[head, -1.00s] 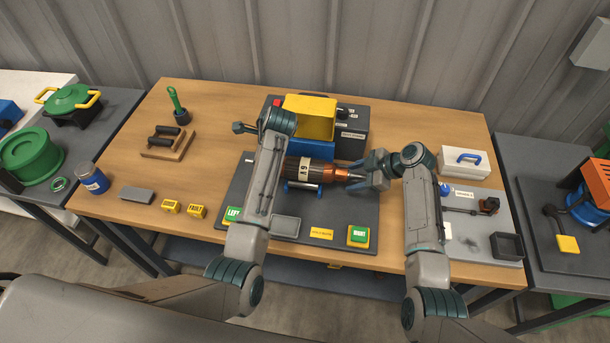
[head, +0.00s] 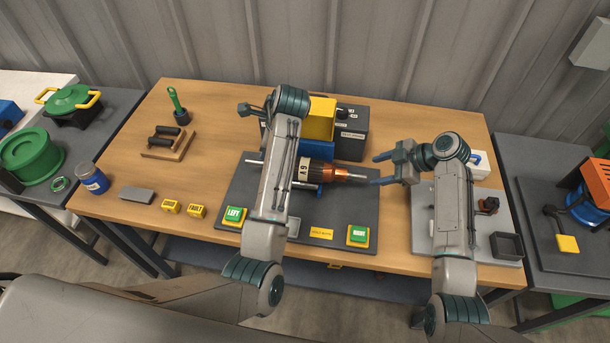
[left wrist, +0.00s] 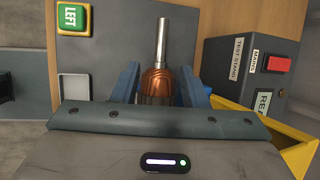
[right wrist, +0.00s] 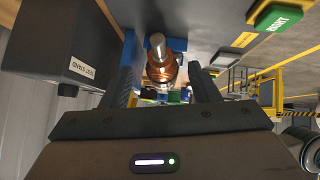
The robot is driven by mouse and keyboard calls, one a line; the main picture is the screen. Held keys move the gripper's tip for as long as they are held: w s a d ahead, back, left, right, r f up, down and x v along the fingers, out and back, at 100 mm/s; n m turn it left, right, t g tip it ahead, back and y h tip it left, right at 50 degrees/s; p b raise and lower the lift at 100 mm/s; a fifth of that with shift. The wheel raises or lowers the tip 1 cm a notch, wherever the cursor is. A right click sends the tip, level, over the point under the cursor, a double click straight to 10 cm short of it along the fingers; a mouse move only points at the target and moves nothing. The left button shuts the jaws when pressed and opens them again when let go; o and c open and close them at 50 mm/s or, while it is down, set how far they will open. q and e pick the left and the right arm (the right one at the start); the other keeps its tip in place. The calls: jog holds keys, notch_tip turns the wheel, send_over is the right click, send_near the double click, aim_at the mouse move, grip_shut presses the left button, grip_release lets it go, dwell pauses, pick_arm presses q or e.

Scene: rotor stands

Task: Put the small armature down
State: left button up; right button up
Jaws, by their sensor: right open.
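The armature (head: 322,172), copper-coloured with a dark body and pale label, lies sideways over the dark mat (head: 350,218). It seems to rest on a blue support (head: 319,190); my left arm hides part of it. Its steel shaft points right. My right gripper (head: 375,170) is open and empty by the shaft's right end; the shaft end also shows between its spread fingers in the right wrist view (right wrist: 157,42). My left gripper (left wrist: 160,72) has its fingers apart, with the armature (left wrist: 157,85) seen between them; contact is not visible. Its fingertips are hidden in the head view.
A dark test stand (head: 350,140) with a yellow part (head: 321,118) stands behind the armature. Green LEFT (head: 233,216) and RIGHT (head: 359,235) buttons sit at the mat's front. A grey board (head: 425,240) lies right. Yellow blocks (head: 171,206) stand left.

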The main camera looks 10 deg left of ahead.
jog(key=shift+v, duration=1.8)
